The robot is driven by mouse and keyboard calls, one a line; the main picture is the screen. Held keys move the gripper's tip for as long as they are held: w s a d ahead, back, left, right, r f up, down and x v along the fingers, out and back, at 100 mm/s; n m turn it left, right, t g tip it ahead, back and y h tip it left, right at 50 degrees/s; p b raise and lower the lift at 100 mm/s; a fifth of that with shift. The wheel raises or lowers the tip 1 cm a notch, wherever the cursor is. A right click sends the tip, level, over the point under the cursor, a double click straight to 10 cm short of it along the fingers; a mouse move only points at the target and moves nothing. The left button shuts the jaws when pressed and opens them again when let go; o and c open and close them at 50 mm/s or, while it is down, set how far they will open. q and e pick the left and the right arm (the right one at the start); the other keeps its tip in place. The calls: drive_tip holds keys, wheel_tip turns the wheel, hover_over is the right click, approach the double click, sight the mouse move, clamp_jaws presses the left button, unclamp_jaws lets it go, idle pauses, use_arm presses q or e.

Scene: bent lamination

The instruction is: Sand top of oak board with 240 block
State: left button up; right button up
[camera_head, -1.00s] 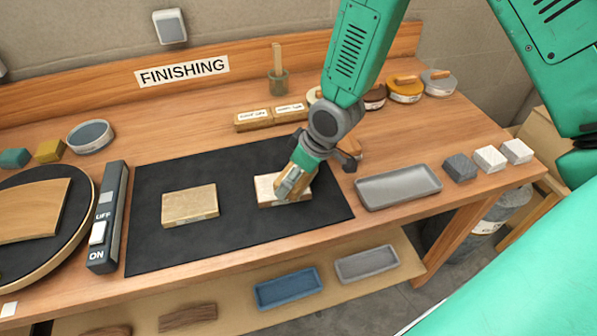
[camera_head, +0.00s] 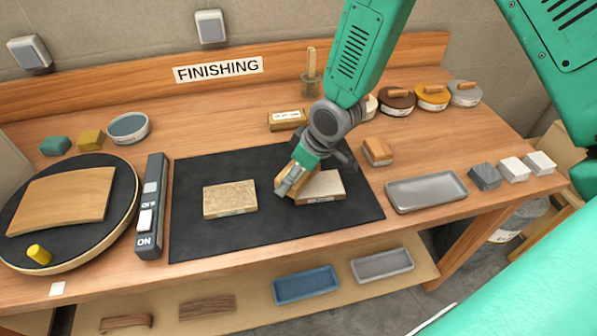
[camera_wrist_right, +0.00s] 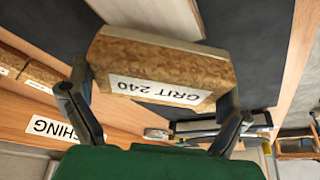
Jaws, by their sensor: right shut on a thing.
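A pale board (camera_head: 325,187) lies on the black mat (camera_head: 210,245), with a small unreadable label on its front edge. A speckled tan board (camera_head: 229,199) lies to its left. I cannot read which one is oak. My right gripper (camera_head: 291,181) is shut on a cork block labelled GRIT 240 (camera_wrist_right: 165,68). The block is over the left end of the pale board, which also shows behind it in the right wrist view (camera_wrist_right: 155,15). I cannot tell whether the block touches the board. My left gripper is not in view.
A turntable (camera_head: 60,245) with a curved wooden piece and a switch box (camera_head: 151,205) stand at left. An empty grey tray (camera_head: 427,191) and several small blocks lie at right. Another wooden block (camera_head: 377,151) sits behind the mat's right edge. Round tins line the back.

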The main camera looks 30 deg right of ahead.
drive_tip(key=shift+w+p+v, duration=0.2)
drive_tip(key=shift+p+v, duration=0.45)
drive_tip(key=shift+v, duration=0.35)
drive_tip(key=r+p, duration=0.2)
drive_tip(key=r, duration=0.1)
drive_tip(key=shift+w+d, duration=0.1)
drive_tip(key=shift+d, duration=0.25)
drive_tip(key=shift+a+r+p, duration=0.2)
drive_tip(key=shift+r+p, duration=0.05)
drive_tip(key=shift+p, duration=0.2)
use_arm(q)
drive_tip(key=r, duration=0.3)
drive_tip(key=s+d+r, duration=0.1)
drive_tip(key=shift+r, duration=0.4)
use_arm(e)
drive_tip(key=shift+a, duration=0.15)
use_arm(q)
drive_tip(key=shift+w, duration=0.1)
